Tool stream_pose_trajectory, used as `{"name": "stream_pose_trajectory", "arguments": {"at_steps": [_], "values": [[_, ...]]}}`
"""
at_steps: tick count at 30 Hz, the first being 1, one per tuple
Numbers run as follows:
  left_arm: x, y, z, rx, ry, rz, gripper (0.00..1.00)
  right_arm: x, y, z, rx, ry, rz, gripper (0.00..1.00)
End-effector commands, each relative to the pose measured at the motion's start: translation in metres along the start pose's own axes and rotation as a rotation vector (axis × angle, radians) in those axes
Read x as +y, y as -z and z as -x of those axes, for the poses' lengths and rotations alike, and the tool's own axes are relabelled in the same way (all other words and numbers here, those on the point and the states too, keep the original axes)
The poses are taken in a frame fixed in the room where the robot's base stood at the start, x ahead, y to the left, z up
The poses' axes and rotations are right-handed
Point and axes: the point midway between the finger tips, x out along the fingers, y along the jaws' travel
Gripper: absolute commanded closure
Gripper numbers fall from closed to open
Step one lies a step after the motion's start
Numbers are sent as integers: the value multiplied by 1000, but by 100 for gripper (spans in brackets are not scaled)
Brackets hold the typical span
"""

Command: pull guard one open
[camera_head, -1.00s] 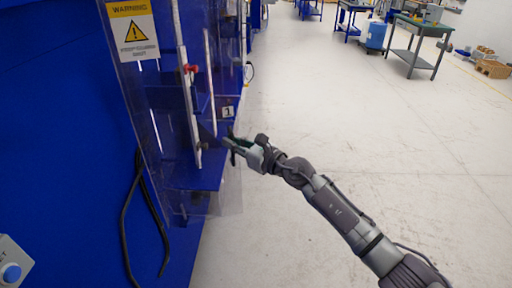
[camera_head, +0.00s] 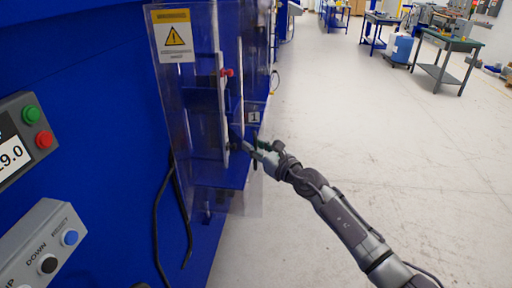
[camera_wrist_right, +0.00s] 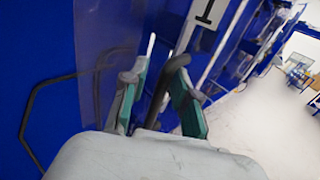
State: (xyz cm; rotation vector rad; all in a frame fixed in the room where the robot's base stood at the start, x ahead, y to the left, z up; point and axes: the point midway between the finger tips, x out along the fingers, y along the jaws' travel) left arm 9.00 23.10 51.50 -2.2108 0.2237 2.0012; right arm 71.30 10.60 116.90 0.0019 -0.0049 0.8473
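Guard one is a clear panel (camera_head: 190,115) on the blue machine at the left of the head view. It carries a yellow warning sign (camera_head: 172,36), and a label "1" (camera_head: 254,117) shows by its right edge. My right gripper (camera_head: 258,150) is at the guard's lower right side, just below the label. In the right wrist view, its two green-padded fingers (camera_wrist_right: 163,98) are apart, with a dark bar (camera_wrist_right: 160,88), seemingly a handle, between them. Gaps show beside the bar; contact cannot be told. My left gripper is out of view.
A control box with a blue button (camera_head: 70,238) and a panel with green and red buttons (camera_head: 32,113) stand at the left. A black cable (camera_head: 158,235) hangs below the guard. The floor (camera_head: 320,120) to the right is clear; workbenches (camera_head: 450,42) stand far back.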

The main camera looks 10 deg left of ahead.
Motion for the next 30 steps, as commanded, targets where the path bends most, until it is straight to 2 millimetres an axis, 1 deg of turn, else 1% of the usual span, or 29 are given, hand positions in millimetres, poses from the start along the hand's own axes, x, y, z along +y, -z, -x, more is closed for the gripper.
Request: {"name": "stream_pose_trajectory", "arguments": {"at_steps": [6,10,14,17,24,27,30], "values": [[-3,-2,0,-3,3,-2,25,0,2,0,3,0,-1,63],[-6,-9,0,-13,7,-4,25,-1,3,2,4,0,0,63],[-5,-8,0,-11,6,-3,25,-2,4,12,6,2,2,63],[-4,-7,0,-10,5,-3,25,-2,3,27,5,2,5,63],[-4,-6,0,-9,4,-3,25,0,4,78,4,1,-2,63],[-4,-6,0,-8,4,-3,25,0,2,96,4,1,-1,63],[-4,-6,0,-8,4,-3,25,0,3,109,4,0,-1,63]]}}
